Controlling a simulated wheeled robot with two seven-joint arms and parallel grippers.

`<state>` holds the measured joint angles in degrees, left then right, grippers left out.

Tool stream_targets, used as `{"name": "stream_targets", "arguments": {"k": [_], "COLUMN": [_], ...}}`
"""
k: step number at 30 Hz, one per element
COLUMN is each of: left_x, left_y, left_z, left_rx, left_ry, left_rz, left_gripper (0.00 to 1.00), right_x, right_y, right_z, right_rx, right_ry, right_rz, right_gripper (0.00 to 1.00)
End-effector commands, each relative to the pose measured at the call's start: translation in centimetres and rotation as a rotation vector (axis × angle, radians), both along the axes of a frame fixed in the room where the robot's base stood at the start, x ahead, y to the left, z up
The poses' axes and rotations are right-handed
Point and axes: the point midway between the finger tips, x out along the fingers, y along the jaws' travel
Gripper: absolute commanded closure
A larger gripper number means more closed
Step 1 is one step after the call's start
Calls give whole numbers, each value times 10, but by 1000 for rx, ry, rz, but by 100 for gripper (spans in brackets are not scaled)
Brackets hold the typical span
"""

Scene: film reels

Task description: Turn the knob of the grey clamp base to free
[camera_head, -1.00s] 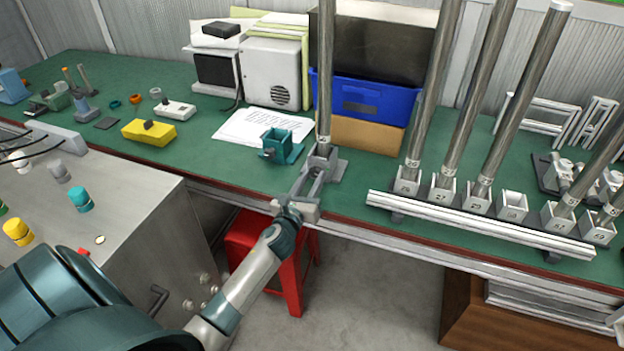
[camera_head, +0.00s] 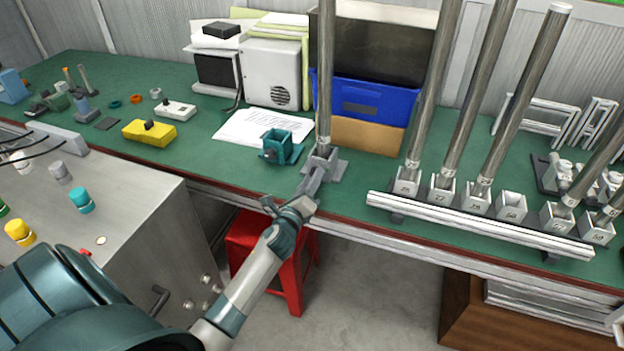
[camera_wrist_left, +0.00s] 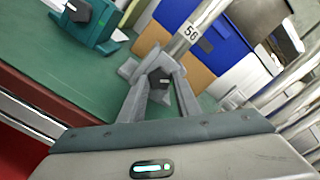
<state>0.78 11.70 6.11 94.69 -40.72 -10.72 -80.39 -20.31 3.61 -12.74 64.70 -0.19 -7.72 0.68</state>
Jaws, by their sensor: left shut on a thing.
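The grey clamp base (camera_head: 338,170) stands near the table's front edge with a tall steel pole (camera_head: 325,80) upright in it. In the left wrist view the base (camera_wrist_left: 132,68) shows beyond the fingers, and its dark knob (camera_wrist_left: 159,79) with a small light mark sits between the fingertips. My left gripper (camera_head: 314,178) reaches it from the front and is shut on the knob; in the wrist view the fingers (camera_wrist_left: 160,85) lie on either side of it. The knob is hidden by the gripper in the head view. My right gripper is not in view.
A teal clamp base (camera_head: 282,147) with a dark knob stands just left. A white rail (camera_head: 480,225) and numbered grey sockets (camera_head: 441,190) with poles are at right. Blue bin (camera_head: 362,100) and cardboard box (camera_head: 365,135) stand behind. A red stool (camera_head: 245,250) is below the table edge.

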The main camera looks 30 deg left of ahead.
Motion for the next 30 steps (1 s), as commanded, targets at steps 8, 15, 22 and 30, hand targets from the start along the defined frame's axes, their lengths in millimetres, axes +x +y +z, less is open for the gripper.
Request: {"name": "stream_targets", "arguments": {"k": [8, 15, 22, 30], "left_x": [0, 0, 0, -1], "left_y": [1, 0, 0, 1], "left_z": [0, 0, -1, -1], "left_rx": [-255, -478, -691, -940], "left_ry": [-60, -113, -164, -223], "left_rz": [1, 1, 2, 3], "left_gripper": [92, 92, 92, 92], "right_x": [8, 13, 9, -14], "right_y": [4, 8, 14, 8], "right_z": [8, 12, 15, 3], "right_rx": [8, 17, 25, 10], "right_ry": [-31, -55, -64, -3], "right_rz": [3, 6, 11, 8], "right_gripper": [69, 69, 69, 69]}}
